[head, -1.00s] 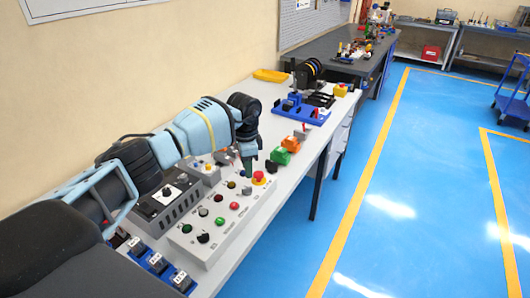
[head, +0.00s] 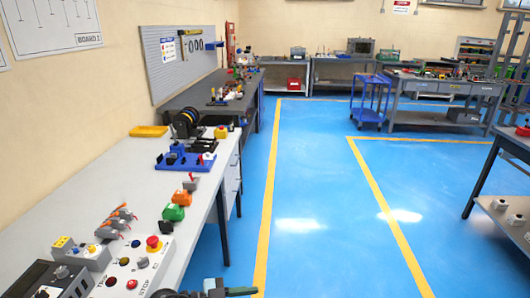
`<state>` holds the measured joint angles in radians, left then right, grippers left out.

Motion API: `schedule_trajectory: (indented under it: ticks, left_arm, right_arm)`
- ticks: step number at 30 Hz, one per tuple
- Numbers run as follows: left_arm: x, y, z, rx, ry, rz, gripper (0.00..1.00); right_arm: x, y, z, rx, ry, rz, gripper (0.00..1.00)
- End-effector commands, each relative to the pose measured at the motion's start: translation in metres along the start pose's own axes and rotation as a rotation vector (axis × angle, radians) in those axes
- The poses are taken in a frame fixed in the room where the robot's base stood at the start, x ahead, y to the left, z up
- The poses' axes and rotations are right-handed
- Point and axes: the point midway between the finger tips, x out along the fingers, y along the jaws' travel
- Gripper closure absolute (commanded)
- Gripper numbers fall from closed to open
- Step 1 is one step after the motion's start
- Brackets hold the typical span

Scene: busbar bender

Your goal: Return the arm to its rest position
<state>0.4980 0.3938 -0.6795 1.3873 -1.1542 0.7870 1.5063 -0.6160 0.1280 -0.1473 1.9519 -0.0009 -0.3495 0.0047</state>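Part of one of my grippers (head: 226,290), most likely the left, shows at the bottom edge, dark with a greenish finger. Most of it is cut off by the frame, so I cannot tell whether it is open or shut. It is in front of the near bench (head: 90,190), close to the control panel (head: 122,268) with its red stop button (head: 153,243). My other gripper is out of view.
The blue floor (head: 315,185) to the right is clear. A blue cart (head: 371,100) stands farther back.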

Motion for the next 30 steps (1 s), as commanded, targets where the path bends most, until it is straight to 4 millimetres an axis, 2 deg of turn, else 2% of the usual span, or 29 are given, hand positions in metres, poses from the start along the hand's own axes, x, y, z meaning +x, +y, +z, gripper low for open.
schedule_trajectory:
  ticks: [1,4,7,11,14,17,21,24,27,30]
  left_arm:
    - [0.002,0.011,-0.001,-0.015,0.070,-0.070,0.68]
    - [-0.005,0.018,-0.001,-0.030,0.163,-0.235,0.68]
    - [-0.019,0.024,0.007,-0.064,0.200,-0.408,0.68]
    - [-0.048,0.035,0.031,-0.130,0.170,-0.632,0.68]
    - [-0.075,0.051,0.058,-0.200,0.088,-0.790,0.68]
    - [-0.106,0.076,0.090,-0.280,-0.035,-0.916,0.68]
    - [-0.147,0.125,0.133,-0.400,-0.244,-1.017,0.68]
    - [-0.170,0.160,0.154,-0.474,-0.376,-1.036,0.68]
    - [-0.185,0.188,0.167,-0.524,-0.470,-1.030,0.68]
    - [-0.193,0.203,0.172,-0.550,-0.521,-1.021,0.68]
  right_arm:
    - [0.000,0.000,0.000,0.000,0.000,0.000,1.00]
    - [0.000,0.000,0.000,0.000,0.000,0.000,1.00]
    - [0.000,0.000,0.000,0.000,0.000,0.000,1.00]
    - [0.000,0.000,0.000,0.000,0.000,0.000,1.00]
    - [0.000,0.000,0.000,0.000,0.000,0.000,1.00]
    - [0.000,0.000,0.000,0.000,0.000,0.000,1.00]
    - [0.000,0.000,0.000,0.000,0.000,0.000,1.00]
    - [0.000,0.000,0.000,0.000,0.000,0.000,1.00]
    - [0.000,0.000,0.000,0.000,0.000,0.000,1.00]
    - [0.000,0.000,0.000,0.000,0.000,0.000,1.00]
